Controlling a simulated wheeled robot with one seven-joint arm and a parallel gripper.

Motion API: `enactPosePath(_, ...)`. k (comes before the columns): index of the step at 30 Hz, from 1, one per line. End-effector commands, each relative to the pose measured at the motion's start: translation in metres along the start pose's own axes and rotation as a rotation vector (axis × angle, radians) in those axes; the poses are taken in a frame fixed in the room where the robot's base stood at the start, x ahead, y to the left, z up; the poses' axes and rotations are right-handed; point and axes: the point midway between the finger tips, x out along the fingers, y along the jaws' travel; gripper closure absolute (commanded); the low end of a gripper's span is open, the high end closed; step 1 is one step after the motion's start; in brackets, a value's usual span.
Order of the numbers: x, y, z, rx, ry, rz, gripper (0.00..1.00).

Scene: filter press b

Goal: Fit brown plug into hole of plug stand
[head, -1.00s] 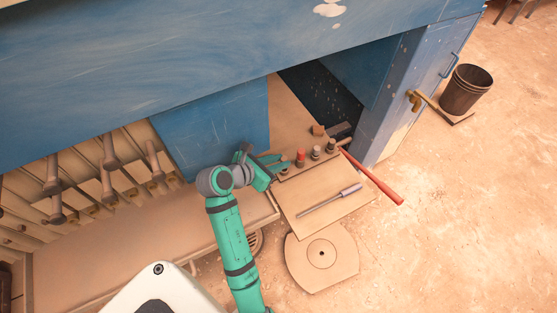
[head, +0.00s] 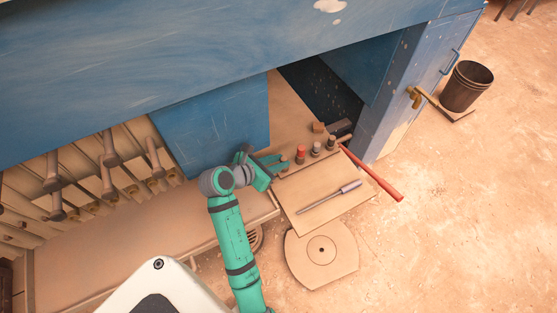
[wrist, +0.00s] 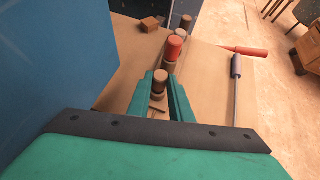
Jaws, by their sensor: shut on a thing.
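The brown plug (wrist: 160,80) stands roughly upright between the two green fingers of my gripper (wrist: 161,92) in the wrist view. The fingers are shut on it. In the head view my gripper (head: 274,162) is at the near left end of a row of plugs. The plug stand (wrist: 157,104) shows as a light wooden strip below the brown plug. The plug's lower end and the hole are hidden, so I cannot tell whether it is in the hole. A red plug (wrist: 174,46) stands just behind, apart from the brown one.
Further plugs (head: 316,148) stand beyond the red one. A screwdriver (head: 330,200) lies on the board at right, and a red-handled bar (head: 375,176) sticks out past its edge. A small wooden block (head: 318,127) lies behind. A blue panel (head: 212,125) rises close on the left.

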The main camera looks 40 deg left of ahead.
Motion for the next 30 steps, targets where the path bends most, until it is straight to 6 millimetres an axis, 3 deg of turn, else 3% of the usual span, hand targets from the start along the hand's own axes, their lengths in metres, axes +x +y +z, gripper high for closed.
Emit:
enactPosePath(2, 0.001, 0.000, -0.002, 0.000, 0.000, -0.001, 1.00)
enactPosePath(3, 0.001, 0.000, -0.001, 0.000, 0.000, 0.000, 0.74)
enactPosePath(5, 0.001, 0.000, -0.001, 0.000, 0.000, 0.000, 0.60)
enactPosePath(17, -0.005, 0.000, -0.001, -0.001, 0.000, 0.000, 0.59)
enactPosePath(30, -0.079, 0.000, 0.000, 0.002, -0.001, 0.000, 0.59)
